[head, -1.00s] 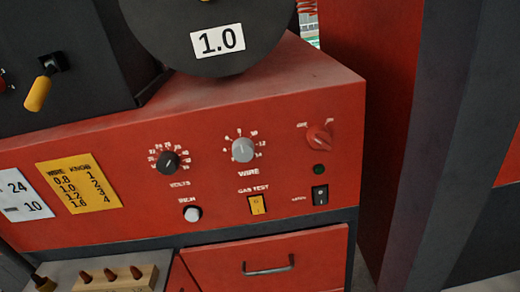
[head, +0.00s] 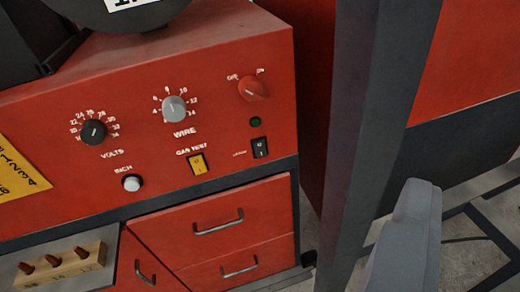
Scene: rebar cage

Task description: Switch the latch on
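A small black rocker switch (head: 260,147) with a small, hard-to-read label on its left sits at the lower right of the red machine's front panel (head: 215,140). A dark green round lamp (head: 255,122) is just above it. Above that is a red rotary knob (head: 253,88) with an OFF mark on its left and another small mark on its right. A grey part of my gripper (head: 408,235) shows at the lower right, apart from the panel and right of the switch. Only one piece of it shows, so its opening is hidden.
Near the switch are a yellow GAS TEST rocker (head: 197,164), a white INCH button (head: 132,183), a grey WIRE knob (head: 174,109) and a black VOLTS knob (head: 94,132). Drawers (head: 215,222) lie below. A dark upright post (head: 375,130) stands right of the panel.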

